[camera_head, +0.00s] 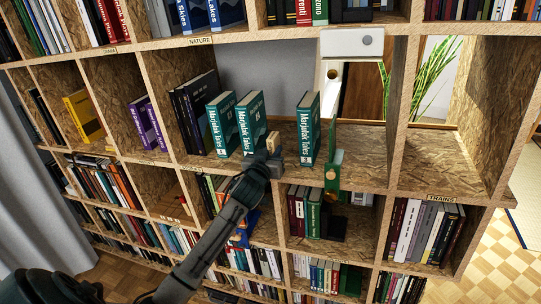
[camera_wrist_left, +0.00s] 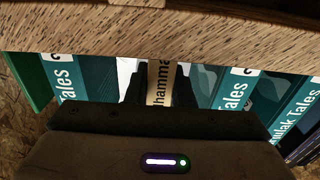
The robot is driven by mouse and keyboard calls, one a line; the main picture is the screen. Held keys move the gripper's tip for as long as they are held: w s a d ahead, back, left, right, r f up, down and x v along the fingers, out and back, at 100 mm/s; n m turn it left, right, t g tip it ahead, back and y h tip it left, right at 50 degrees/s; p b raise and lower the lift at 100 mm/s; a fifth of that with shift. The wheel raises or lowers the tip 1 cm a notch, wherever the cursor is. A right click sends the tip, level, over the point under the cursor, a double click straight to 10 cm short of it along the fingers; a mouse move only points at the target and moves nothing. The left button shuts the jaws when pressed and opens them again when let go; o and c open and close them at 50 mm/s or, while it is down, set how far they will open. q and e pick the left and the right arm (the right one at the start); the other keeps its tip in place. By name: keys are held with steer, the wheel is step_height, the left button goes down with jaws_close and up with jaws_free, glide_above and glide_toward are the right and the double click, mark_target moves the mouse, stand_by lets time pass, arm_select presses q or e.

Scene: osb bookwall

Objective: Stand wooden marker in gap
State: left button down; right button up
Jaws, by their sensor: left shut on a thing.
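The pale wooden marker (camera_head: 272,141) is held upright in my left gripper (camera_head: 273,152), whose jaws are shut on it. In the left wrist view the marker (camera_wrist_left: 160,88), with part of a printed word, shows between the dark fingers. In the head view the gripper is at the gap in a row of teal books, between a middle book (camera_head: 250,122) and a right book (camera_head: 308,128). Another teal book (camera_head: 222,125) stands farther left. Whether the marker's foot touches the shelf is hidden. My right gripper is not in view.
The shelf board (camera_head: 362,172) runs below the books. A green upright piece (camera_head: 332,180) stands just right of the right teal book. Dark books (camera_head: 193,112) lean at left. A shelf edge (camera_wrist_left: 150,36) crosses the top of the wrist view. The compartment at right (camera_head: 440,165) is empty.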

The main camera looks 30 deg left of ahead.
arm_select(q)
steer(key=shift+f, duration=0.2)
stand_by(0.5)
steer(key=c, duration=1.2)
jaws_free()
steer(key=shift+o, duration=0.2)
steer(key=shift+s+d+f+b, duration=0.1)
steer(key=shift+s+b, duration=0.25)
steer(key=b+v, duration=0.3)
steer(key=v, duration=0.7)
